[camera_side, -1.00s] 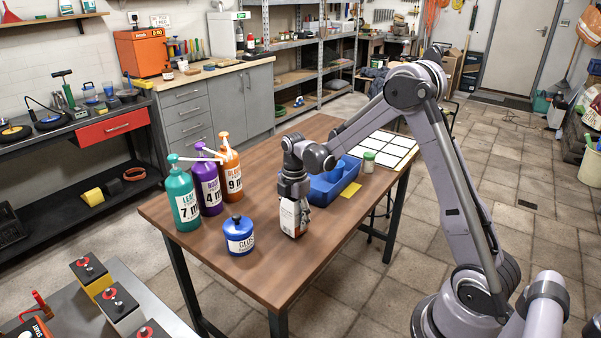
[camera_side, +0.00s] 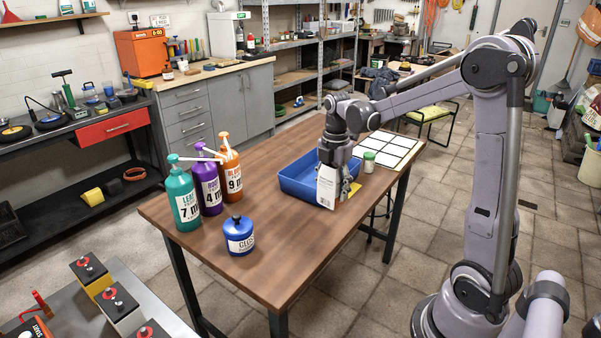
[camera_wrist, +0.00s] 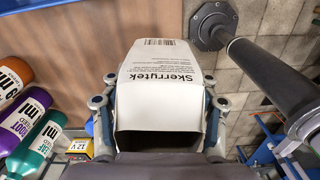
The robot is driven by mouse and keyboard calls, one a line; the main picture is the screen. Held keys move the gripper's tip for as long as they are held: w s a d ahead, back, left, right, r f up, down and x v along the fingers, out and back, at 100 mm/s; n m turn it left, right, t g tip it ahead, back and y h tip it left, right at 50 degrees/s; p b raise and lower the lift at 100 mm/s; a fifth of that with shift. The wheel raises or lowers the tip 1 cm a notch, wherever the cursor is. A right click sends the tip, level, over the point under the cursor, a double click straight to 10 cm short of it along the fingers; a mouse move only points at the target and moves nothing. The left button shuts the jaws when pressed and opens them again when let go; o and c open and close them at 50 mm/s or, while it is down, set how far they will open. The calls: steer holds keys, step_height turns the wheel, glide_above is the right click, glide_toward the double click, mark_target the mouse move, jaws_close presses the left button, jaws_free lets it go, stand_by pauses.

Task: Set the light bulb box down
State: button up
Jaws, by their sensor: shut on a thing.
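The light bulb box (camera_side: 327,188) is white with printed panels and is upright in the side view. My gripper (camera_side: 337,162) is shut on its upper part, pointing down. In the wrist view the box (camera_wrist: 160,72) shows the name "Skerrytek" and a barcode, with a finger of my gripper (camera_wrist: 155,108) on each side. The box is in front of the right end of the blue tray (camera_side: 290,187), above the wooden table (camera_side: 240,278). I cannot tell whether its bottom touches the table.
A blue tin (camera_side: 239,236) and several pump bottles (camera_side: 208,188) stand at the left. The table's front middle is clear.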

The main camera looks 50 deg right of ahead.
steer(key=shift+n, duration=0.5)
steer(key=w+a+f, duration=0.2)
steer(key=a, duration=0.2)
steer(key=w+a+f, duration=0.2)
steer(key=a, duration=0.3)
steer(key=w+a+f, duration=0.2)
steer(key=a, duration=0.2)
steer(key=shift+w+a+f, duration=0.15)
steer(key=shift+w+f, duration=0.05)
steer(key=shift+f, duration=0.15)
steer(key=shift+a+f, duration=0.1)
steer(key=shift+f, duration=1.95)
steer(key=o, duration=1.1)
steer(key=shift+f, duration=0.15)
steer(key=shift+o, duration=0.2)
